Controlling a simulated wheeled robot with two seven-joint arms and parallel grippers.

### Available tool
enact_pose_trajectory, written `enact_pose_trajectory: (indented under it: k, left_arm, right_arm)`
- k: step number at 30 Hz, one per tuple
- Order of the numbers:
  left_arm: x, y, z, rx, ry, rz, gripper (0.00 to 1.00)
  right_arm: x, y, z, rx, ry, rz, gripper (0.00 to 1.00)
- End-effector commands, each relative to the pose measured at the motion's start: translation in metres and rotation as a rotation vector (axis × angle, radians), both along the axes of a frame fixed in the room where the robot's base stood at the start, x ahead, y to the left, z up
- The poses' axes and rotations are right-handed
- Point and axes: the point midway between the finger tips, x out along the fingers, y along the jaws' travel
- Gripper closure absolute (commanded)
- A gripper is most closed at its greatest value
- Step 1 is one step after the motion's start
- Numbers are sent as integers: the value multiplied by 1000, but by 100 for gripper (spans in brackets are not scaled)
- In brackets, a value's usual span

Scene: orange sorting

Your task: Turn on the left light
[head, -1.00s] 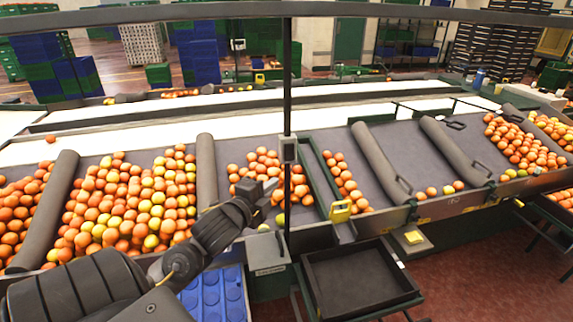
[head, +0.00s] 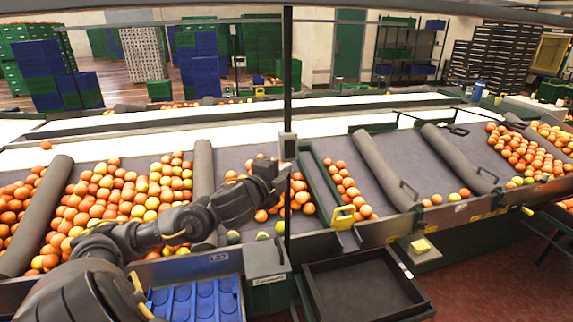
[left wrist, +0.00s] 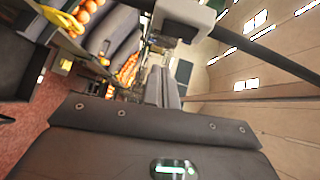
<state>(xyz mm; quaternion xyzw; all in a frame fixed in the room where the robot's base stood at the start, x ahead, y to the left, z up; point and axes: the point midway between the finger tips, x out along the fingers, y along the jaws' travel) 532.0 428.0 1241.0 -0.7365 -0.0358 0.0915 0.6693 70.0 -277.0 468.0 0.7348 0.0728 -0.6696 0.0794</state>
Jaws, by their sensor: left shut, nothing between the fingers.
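No lit lamp that I can pick out as the left light shows in the head view. A small grey box (head: 288,146) is fixed on the dark upright post above the sorting belt. My left gripper (head: 281,175) is shut and empty, just below this box and close to the post. I cannot tell whether it touches either. In the left wrist view a pale grey box (left wrist: 187,14) shows at the top, and my own dark gripper body fills the bottom. The fingertips are not clear there. My right gripper is not in view.
Oranges (head: 130,195) lie in lanes between grey padded dividers (head: 204,170). A black tray (head: 365,285) and a blue crate (head: 235,292) stand in front. A yellow button box (head: 420,247) sits at the belt's front edge. The post (head: 288,70) stands close to my arm.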

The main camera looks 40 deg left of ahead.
Motion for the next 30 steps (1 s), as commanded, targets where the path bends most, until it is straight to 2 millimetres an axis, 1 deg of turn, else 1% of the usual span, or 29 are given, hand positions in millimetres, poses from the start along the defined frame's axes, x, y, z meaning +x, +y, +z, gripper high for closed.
enact_pose_trajectory:
  k: [1, 5, 6, 9, 12, 18, 27, 30]
  left_arm:
    - [9, 1, 4, -4, -4, 1, 100]
    - [30, 5, 2, -4, -2, 1, 100]
    - [34, 9, 2, 0, 0, 1, 100]
    - [41, 22, -1, 3, 3, 2, 100]
    - [47, 30, -2, 2, 1, 1, 100]
    - [52, 37, -5, 1, -1, -1, 100]
    - [53, 38, -6, 1, -1, -2, 100]
    - [53, 38, -10, 8, -7, -2, 100]
  right_arm:
    - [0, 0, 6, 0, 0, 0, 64]
    - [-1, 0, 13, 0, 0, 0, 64]
    - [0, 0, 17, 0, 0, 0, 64]
    - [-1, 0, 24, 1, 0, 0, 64]
    - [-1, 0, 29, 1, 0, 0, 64]
    - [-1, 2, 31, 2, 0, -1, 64]
    - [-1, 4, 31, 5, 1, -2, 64]
    - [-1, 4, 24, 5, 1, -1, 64]
